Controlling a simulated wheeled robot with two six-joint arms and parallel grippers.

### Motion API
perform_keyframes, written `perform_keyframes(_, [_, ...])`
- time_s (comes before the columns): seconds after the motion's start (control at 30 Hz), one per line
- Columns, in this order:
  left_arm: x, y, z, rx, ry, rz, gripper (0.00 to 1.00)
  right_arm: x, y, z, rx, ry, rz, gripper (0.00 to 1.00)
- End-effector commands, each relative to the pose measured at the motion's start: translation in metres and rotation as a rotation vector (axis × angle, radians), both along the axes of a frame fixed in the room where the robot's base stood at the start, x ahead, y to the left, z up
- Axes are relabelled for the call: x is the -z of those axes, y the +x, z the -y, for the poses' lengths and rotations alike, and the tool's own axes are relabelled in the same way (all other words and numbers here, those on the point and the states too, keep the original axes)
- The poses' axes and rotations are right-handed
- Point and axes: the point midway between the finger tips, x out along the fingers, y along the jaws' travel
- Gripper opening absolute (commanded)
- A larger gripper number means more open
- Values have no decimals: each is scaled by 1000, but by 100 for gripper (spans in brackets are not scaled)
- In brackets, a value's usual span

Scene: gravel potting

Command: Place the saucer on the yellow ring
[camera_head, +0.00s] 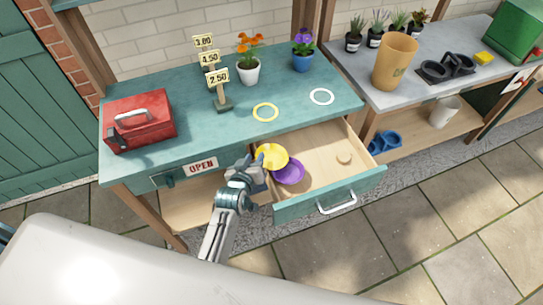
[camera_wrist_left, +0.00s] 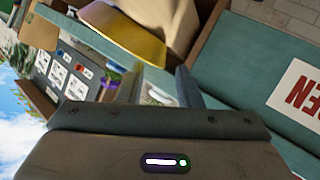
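The yellow saucer (camera_head: 272,153) is in the open drawer, overlapping the edge of the purple saucer (camera_head: 290,172). The yellow ring (camera_head: 265,112) lies flat on the teal tabletop, behind the drawer, with nothing on it. My left gripper (camera_head: 256,163) is at the left side of the drawer, close beside the yellow saucer. In the left wrist view its two fingers (camera_wrist_left: 158,82) stand apart with a gap between them. A yellow surface, likely the yellow saucer (camera_wrist_left: 128,40), shows beyond the fingertips there. Whether they touch it I cannot tell. My right gripper is not in view.
The drawer (camera_head: 325,192) stands pulled out, with a small round tan piece (camera_head: 344,157) inside. A white ring (camera_head: 321,96) lies right of the yellow one. The price sign stand (camera_head: 222,103), orange flower pot (camera_head: 248,70) and red toolbox (camera_head: 140,122) stand on the tabletop.

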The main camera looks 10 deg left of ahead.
Motion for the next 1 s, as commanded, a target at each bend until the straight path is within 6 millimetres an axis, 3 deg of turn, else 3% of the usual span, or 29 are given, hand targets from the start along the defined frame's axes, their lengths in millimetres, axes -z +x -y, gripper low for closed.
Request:
perform_keyframes(0.2, [7, 23, -1, 0, 1, 1, 32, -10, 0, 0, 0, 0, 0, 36])
perform_keyframes(0.5, [10, 25, -1, 0, 0, 0, 32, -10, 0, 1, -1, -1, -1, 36])
perform_keyframes(0.67, [10, 25, -1, 0, 0, 0, 0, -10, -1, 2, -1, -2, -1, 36])
perform_keyframes(1.0, [10, 25, 0, 0, 0, 0, 0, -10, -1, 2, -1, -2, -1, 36])
